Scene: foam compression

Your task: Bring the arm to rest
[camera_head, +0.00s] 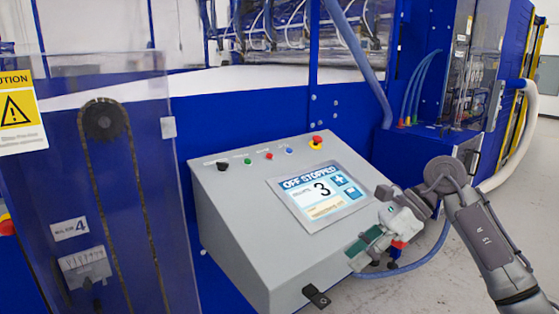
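My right arm (480,235) comes in from the lower right and bends at its upper joint. My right gripper (362,246), with green finger parts, is at the right edge of the grey control console (225,215), below and right of its screen. I cannot tell whether it touches the console or how far its fingers are apart. I see nothing clearly held in it. My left gripper is not in view.
A red emergency button (316,142) and several small coloured buttons line the console's top. A black latch (316,296) sits on its lower front. A clear guarded panel (115,200) stands at left. Blue machinery is behind. Grey floor (470,290) is open at right.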

